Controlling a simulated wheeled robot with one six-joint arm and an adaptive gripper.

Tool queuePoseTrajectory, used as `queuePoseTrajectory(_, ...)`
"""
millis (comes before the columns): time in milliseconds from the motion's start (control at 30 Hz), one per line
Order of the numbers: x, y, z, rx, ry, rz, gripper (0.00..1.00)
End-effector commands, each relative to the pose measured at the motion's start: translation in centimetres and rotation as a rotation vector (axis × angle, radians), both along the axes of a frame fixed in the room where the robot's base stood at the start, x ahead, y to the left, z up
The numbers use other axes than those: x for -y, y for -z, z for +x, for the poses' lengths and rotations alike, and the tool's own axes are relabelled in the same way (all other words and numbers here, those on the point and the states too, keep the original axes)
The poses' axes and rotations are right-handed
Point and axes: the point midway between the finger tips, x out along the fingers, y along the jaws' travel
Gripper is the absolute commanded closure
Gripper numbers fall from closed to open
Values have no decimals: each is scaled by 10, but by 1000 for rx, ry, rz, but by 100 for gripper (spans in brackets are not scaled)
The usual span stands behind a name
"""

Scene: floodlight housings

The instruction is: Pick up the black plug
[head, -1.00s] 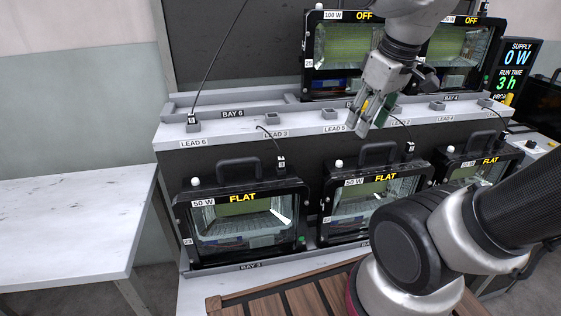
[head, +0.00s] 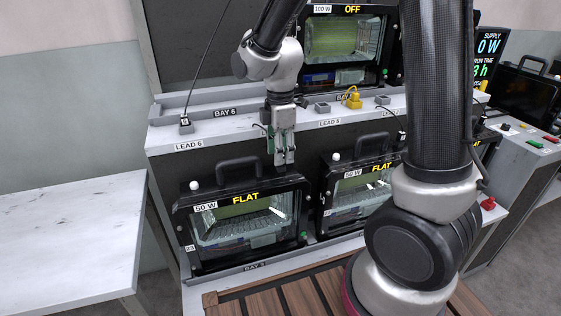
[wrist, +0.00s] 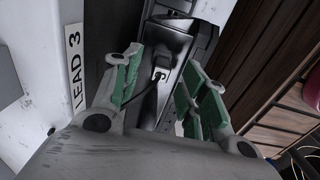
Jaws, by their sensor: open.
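A black plug (wrist: 160,76) with a small white mark and a thin cable shows in the wrist view between my fingers, beside the LEAD 3 label (wrist: 74,68). My gripper (wrist: 163,84) is open, its green-padded fingers on either side of the plug with gaps showing. In the head view my gripper (head: 284,158) points down at the front edge of the shelf, above the right end of the left 50 W floodlight (head: 242,222). There it hides the plug. Whether the fingers reach down to the plug's depth is unclear.
Another black plug (head: 185,121) stands at LEAD 6, and one (head: 402,137) hangs farther right. A yellow plug (head: 352,99) sits on the shelf. The floodlight's carry handle (head: 238,170) rises left of my gripper. A white table (head: 70,225) at left is clear.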

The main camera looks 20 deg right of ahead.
Motion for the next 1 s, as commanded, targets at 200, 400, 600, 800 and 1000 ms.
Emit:
queuePoseTrajectory(200, 0, 24, 0, -1, 1, 0, 57)
queuePoseTrajectory(400, 0, 24, 0, 0, 2, 0, 57)
queuePoseTrajectory(600, 0, 24, 0, 0, 2, 0, 90)
queuePoseTrajectory(800, 0, 24, 0, 0, 2, 0, 99)
queuePoseTrajectory(1000, 0, 21, 0, 2, 2, 1, 99)
